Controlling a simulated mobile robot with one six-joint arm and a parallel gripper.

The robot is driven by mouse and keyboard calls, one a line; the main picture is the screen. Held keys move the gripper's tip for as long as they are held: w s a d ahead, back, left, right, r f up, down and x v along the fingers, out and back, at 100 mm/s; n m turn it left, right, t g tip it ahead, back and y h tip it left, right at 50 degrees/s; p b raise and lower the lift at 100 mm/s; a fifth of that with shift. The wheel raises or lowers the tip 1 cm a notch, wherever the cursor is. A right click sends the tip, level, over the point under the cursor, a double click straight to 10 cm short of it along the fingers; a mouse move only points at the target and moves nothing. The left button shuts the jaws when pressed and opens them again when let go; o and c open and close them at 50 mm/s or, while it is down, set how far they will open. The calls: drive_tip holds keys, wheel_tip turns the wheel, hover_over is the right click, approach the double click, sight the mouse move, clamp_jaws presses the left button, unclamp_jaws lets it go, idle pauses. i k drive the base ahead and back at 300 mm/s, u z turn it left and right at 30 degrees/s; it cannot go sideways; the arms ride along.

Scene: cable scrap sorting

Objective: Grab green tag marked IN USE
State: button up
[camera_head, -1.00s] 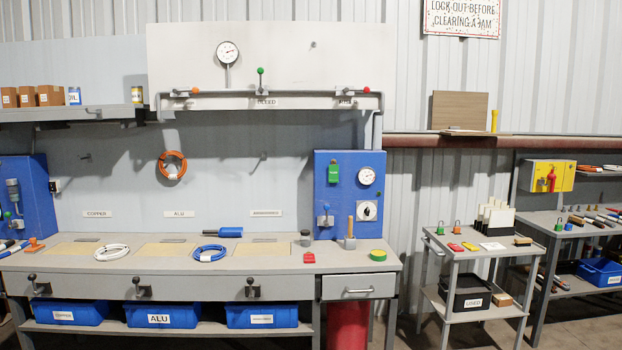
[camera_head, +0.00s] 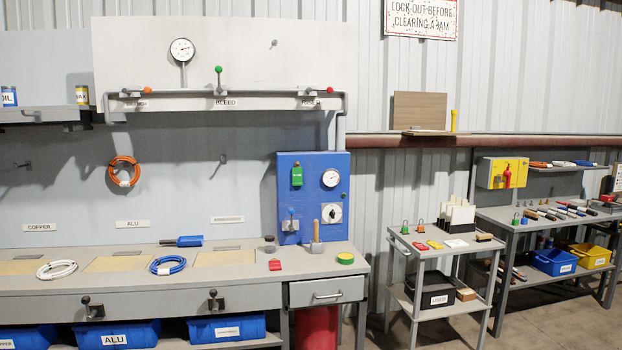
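A green tag (camera_head: 297,177) hangs on the upper left of the blue control panel (camera_head: 313,230) at the right end of the bench; its lettering is too small to read. A gauge and a dial sit to its right on the same panel, and a lever is below it. A red tag (camera_head: 275,265) lies on the bench in front of the panel. My gripper does not show in this view.
The grey bench (camera_head: 220,275) holds a white coil (camera_head: 57,269), a blue coil (camera_head: 168,265) and a green tape roll (camera_head: 345,258). A small cart (camera_head: 440,285) with padlocks and tags stands to the right. Floor shows between the cart and the far right bench.

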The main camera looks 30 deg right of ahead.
sight(297, 172)
drive_tip(key=z, duration=0.2)
drive_tip(key=i, duration=1.55)
drive_tip(key=u, duration=0.7)
